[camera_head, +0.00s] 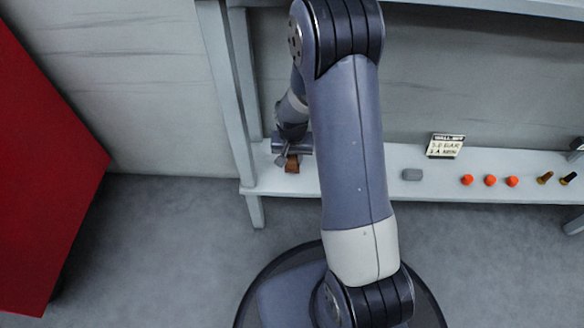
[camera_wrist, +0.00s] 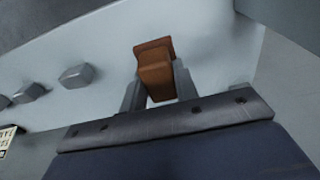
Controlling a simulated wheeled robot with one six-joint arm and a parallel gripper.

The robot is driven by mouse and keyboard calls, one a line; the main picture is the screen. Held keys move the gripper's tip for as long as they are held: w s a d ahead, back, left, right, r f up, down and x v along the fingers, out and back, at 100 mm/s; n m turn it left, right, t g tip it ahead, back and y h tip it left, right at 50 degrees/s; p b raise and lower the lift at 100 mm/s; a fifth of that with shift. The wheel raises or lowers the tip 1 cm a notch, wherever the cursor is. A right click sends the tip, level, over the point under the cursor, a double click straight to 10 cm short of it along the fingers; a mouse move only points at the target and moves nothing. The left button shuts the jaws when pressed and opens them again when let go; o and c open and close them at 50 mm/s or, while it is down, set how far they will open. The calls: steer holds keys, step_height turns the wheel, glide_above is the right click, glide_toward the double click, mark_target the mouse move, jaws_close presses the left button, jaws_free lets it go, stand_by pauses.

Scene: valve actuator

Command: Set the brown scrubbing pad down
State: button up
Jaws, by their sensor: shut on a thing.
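The brown scrubbing pad (camera_wrist: 155,75) is between the two fingers of my gripper (camera_wrist: 156,85) in the wrist view, with both fingers against its sides. In the head view the pad (camera_head: 292,164) shows as a small brown block under my gripper (camera_head: 292,158), over the left end of the pale shelf (camera_head: 400,186). My gripper is shut on the pad. I cannot tell whether the pad's underside touches the shelf. My arm covers part of the shelf in the head view.
A grey block (camera_head: 412,174) lies on the shelf right of my arm. Further right are several orange caps (camera_head: 490,180), two dark-and-brass fittings (camera_head: 545,177) and a sign (camera_head: 445,146). A shelf post (camera_head: 232,90) stands left of my gripper. A red panel (camera_head: 50,170) is at far left.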

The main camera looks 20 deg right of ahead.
mark_target(292, 166)
steer(key=shift+f+b, duration=0.75)
steer(key=shift+f, duration=1.3)
steer(key=shift+f, duration=0.15)
steer(key=o, duration=1)
steer(key=shift+c, duration=0.2)
steer(key=r+p, duration=0.1)
steer(key=r, duration=0.3)
steer(key=s+r+p, duration=0.1)
steer(key=r+p, duration=0.1)
steer(key=r, duration=0.2)
steer(key=r+p, duration=0.1)
steer(key=r, duration=0.3)
steer(key=shift+s+a+r+p, duration=0.1)
steer(key=shift+s+a+p, duration=0.15)
steer(key=shift+p, duration=0.15)
